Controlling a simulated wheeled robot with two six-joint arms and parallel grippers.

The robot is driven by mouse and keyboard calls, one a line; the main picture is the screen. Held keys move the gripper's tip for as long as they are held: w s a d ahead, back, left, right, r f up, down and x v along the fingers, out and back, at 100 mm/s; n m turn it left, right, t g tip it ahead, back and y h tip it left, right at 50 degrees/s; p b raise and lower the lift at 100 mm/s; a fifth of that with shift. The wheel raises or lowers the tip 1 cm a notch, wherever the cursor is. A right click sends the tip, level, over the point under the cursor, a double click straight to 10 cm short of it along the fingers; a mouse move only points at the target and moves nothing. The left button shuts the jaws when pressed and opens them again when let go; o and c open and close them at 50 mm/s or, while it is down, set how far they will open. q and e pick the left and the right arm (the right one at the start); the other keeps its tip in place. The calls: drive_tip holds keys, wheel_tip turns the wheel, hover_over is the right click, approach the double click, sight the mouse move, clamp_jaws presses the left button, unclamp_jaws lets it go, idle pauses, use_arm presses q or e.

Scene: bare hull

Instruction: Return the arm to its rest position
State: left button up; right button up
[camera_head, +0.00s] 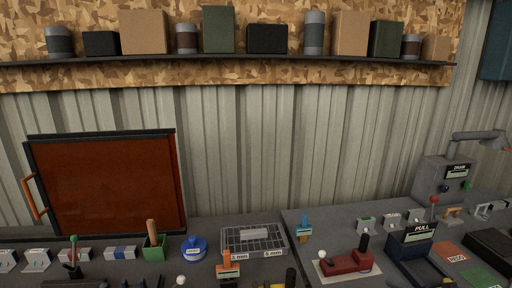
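No arm or gripper of mine can be made out in the head view. Small dark shapes (160,281) are cut off at the bottom edge, and I cannot tell what they are.
A grey workbench carries a red-brown panel (105,185), a green box with a wooden handle (153,248), a blue round item (193,248), a gridded tray (254,239), a red device (346,263), a PULL box (417,237) and a grey lamp unit (440,178). A shelf (230,59) hangs above.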

drive_tip(key=w+a+r+n+g+y, duration=0.2)
drive_tip(key=w+a+n+y, duration=0.15)
drive_tip(key=w+a, duration=0.4)
drive_tip(key=s+a+n+g+y, duration=0.1)
drive_tip(key=s+a+n+g, duration=0.35)
drive_tip(key=a, duration=0.55)
drive_tip(key=s+a+n+g, duration=0.3)
drive_tip(key=s+a+n, duration=0.15)
drive_tip(key=a, duration=0.55)
drive_tip(key=s+a+f+n+g+h, duration=0.3)
drive_tip(key=s+f+n+g+h, duration=0.15)
drive_tip(key=s+n, duration=0.5)
use_arm(q)
drive_tip(key=shift+w+d+f, duration=0.15)
drive_tip(key=shift+w+f, duration=0.05)
drive_tip(key=shift+w, duration=0.6)
use_arm(e)
drive_tip(key=d+f+n+t+h, duration=0.2)
drive_tip(key=d+f+n+h, duration=0.2)
drive_tip(key=d+n, duration=0.5)
drive_tip(key=shift+h, duration=0.5)
